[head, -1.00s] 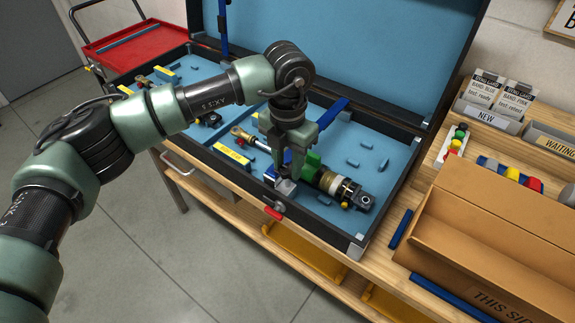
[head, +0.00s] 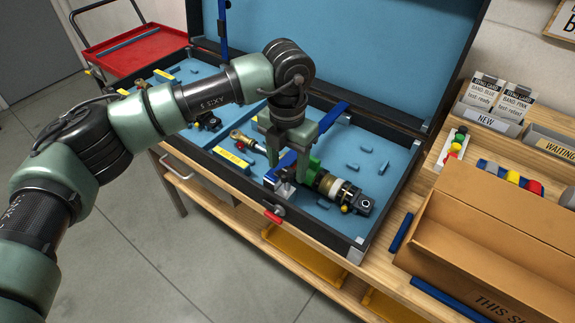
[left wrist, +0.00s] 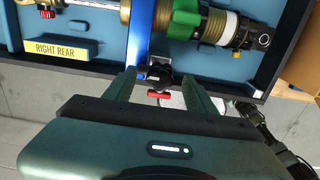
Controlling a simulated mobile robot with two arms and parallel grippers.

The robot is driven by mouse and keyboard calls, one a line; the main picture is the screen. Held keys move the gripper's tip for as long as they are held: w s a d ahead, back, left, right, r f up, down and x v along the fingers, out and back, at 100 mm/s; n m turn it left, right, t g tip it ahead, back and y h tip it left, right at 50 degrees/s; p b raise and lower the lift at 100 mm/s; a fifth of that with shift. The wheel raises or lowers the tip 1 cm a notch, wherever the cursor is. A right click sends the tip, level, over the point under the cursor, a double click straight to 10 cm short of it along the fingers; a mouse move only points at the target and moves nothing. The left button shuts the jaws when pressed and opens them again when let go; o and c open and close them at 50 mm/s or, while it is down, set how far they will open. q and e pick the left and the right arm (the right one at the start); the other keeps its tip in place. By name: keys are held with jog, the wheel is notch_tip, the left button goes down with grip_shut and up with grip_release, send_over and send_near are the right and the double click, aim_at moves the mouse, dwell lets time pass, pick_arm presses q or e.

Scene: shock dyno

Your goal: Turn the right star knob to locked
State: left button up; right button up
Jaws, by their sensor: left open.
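A dark knob with a red tab (left wrist: 159,77) sits at the front edge of the case, at the near end of a blue bar (left wrist: 138,38). In the head view, the red tab (head: 272,216) shows on the case's front, below a silver bracket (head: 284,188). I cannot read whether the knob is locked. My left gripper (head: 288,164) is open above the bar's near end. In the left wrist view its fingers (left wrist: 161,82) stand on either side of the knob, apart and empty. My right gripper is not in view.
A shock absorber with a green clamp (head: 335,186) lies in the blue-lined case (head: 355,232), right of the gripper. A yellow RIGHT REAR label (left wrist: 62,50) is at its left. A cardboard box (head: 455,236) and trays (head: 487,122) stand on the bench at right.

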aim_at(288, 171)
pick_arm(q)
notch_tip(288, 171, up, 7)
jog(key=shift+r+b, duration=0.1)
jog(key=shift+b, duration=0.45)
